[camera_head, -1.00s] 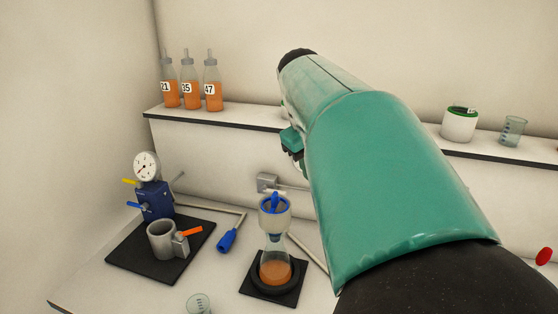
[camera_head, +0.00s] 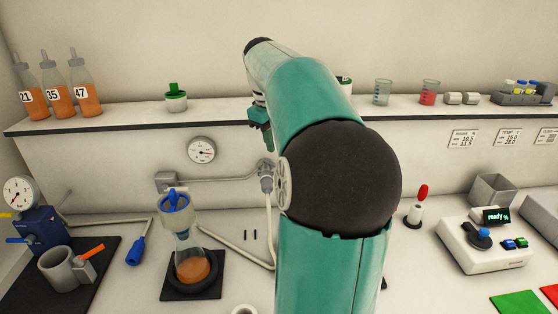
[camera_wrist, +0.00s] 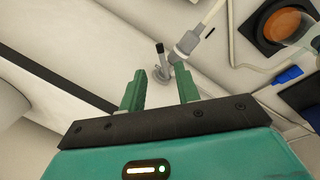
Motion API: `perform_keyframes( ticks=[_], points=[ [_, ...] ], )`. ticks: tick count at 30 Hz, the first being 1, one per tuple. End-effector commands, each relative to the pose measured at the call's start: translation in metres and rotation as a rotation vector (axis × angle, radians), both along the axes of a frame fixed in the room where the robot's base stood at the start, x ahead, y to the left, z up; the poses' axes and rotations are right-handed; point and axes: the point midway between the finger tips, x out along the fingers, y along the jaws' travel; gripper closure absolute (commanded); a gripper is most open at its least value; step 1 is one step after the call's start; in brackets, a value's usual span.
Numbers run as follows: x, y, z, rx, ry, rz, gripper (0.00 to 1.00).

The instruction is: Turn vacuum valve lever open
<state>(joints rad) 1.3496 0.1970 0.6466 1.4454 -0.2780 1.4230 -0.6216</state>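The vacuum valve (camera_head: 266,178) is a grey fitting at the right end of a wall pipe, with a pale hose running down from it. My arm partly hides it in the head view. In the wrist view the valve body (camera_wrist: 187,43) is grey, and a small lever (camera_wrist: 160,48) with a dark tip stands beside it. My gripper (camera_wrist: 160,72) is open and empty, its two green fingers apart. The lever shows beyond the fingertips, between them in the picture; I see no contact. In the head view my gripper (camera_head: 261,127) is above the valve, near the shelf edge.
The shelf (camera_head: 130,121) holds bottles and beakers above the pipe. A round gauge (camera_head: 202,150) is on the wall. A filter flask (camera_head: 190,262) stands on a dark mat below. A red-topped tool (camera_head: 418,205) and a white instrument (camera_head: 480,245) are at right.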

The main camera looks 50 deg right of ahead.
Motion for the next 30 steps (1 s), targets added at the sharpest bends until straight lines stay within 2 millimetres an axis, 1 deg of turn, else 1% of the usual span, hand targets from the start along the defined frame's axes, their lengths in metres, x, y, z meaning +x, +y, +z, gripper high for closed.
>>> perform_keyframes(
  ticks=[1,6,9,12,16,23,26,28,30],
  points=[
    [-0.001,-0.002,-0.011,0.002,0.002,-0.001,0.68],
    [-0.001,-0.008,-0.044,0.004,0.002,0.0,0.68],
    [-0.001,-0.011,-0.058,0.002,0.001,0.0,0.68],
    [-0.001,-0.014,-0.068,0.001,0.0,0.0,0.68],
    [-0.001,-0.015,-0.075,0.0,-0.001,0.001,0.68],
    [-0.001,-0.015,-0.075,0.0,-0.001,0.001,0.68],
    [-0.001,-0.015,-0.075,0.0,-0.001,0.0,0.85],
    [-0.001,-0.015,-0.075,0.0,-0.001,0.0,0.99],
    [-0.001,-0.015,-0.075,0.0,-0.001,0.0,1.0]
  ],
)
